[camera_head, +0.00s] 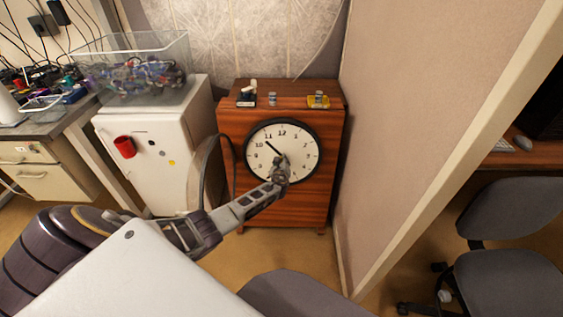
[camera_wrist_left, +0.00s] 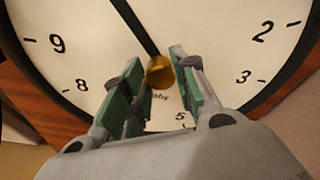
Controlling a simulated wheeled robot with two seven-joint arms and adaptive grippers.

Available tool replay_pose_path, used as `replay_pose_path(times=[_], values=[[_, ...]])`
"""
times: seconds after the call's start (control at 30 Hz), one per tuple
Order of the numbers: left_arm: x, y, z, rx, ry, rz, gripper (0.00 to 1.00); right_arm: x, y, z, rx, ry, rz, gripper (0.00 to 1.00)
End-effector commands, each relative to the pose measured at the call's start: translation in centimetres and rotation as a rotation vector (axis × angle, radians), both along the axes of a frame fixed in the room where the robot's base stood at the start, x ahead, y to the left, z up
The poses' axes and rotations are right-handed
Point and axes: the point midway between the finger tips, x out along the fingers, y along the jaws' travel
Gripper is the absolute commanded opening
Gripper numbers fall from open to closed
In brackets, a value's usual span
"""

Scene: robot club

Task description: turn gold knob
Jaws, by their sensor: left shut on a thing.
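The gold knob (camera_wrist_left: 159,72) sits near the centre of a white clock face with black numbers. In the left wrist view it lies between the green-padded fingers of my left gripper (camera_wrist_left: 156,80), which is shut on it. In the head view the clock (camera_head: 302,147) is on the front of a wooden cabinet, and my left gripper (camera_head: 280,170) reaches its middle from the lower left. The gripper hides the knob there. A black clock hand points up and left, toward 10 to 11. My right gripper is not in view.
The wooden cabinet (camera_head: 233,125) carries small items on top. A white fridge (camera_head: 140,185) with a clear bin (camera_head: 165,55) stands to its left. A wall partition (camera_head: 420,110) is close on the right. Grey chairs (camera_head: 510,275) stand beyond it.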

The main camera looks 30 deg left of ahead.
Motion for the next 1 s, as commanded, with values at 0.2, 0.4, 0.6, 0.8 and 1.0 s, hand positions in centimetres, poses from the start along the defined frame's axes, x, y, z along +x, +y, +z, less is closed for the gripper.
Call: replay_pose_path(times=[0.2,0.4,0.6,0.8,1.0], values=[[-0.03,-0.08,-0.11,0.01,0.007,-0.003,0.05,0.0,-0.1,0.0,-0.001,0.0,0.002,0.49],[-0.04,-0.09,-0.12,0.009,0.008,-0.003,0.05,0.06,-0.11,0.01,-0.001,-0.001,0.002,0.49],[-0.03,-0.07,-0.09,0.009,0.006,-0.003,0.47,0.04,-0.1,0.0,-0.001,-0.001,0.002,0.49],[-0.01,-0.03,-0.04,0.009,0.006,-0.002,0.51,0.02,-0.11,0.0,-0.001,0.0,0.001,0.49],[-0.02,-0.04,-0.01,0.009,0.006,-0.002,0.51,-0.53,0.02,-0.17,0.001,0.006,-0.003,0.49]])
